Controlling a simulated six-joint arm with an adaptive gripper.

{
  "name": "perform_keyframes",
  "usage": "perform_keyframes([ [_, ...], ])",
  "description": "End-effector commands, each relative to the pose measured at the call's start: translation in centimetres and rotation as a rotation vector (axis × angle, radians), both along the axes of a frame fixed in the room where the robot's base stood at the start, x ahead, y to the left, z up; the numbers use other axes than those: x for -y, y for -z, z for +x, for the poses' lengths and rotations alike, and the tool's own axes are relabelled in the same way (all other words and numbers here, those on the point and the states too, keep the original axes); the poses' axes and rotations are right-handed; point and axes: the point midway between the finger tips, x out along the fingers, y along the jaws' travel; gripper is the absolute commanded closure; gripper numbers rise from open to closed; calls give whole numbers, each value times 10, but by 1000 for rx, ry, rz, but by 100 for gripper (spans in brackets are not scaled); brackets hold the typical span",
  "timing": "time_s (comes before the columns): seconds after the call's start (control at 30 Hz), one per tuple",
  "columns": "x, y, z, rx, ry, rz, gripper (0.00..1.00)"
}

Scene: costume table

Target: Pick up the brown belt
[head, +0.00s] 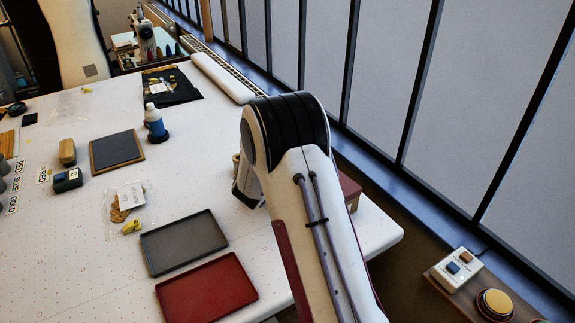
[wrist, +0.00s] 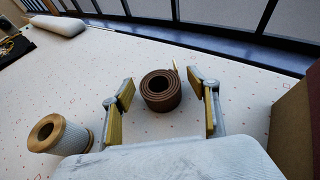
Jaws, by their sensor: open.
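The brown belt (wrist: 161,91) is rolled into a coil on the white table in the wrist view, with a small light-coloured tip sticking up at its far right. My gripper (wrist: 162,95) is open, with one yellow-padded finger on each side of the coil and a gap on both sides. Nothing is held. How high the fingertips are above the table is hard to tell. In the head view my arm hides the belt and the gripper.
A spool-like cylinder (wrist: 53,135) stands left of my gripper and a brown box (wrist: 296,125) stands close on the right. A grey tray (head: 184,243) and a red tray (head: 207,290) lie left of my arm. Windows line the far side. Bare table lies beyond the belt.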

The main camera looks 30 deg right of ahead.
Motion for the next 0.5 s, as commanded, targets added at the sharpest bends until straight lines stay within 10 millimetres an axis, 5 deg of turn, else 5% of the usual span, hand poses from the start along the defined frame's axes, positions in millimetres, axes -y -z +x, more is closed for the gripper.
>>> perform_keyframes([
  [0.2, 0, 0, 0, 0, 0, 0, 43],
  [0.37, 0, 0, 0, 0, 0, 0, 85],
  [0.5, 0, -1, 0, 1, 0, 0, 86],
])
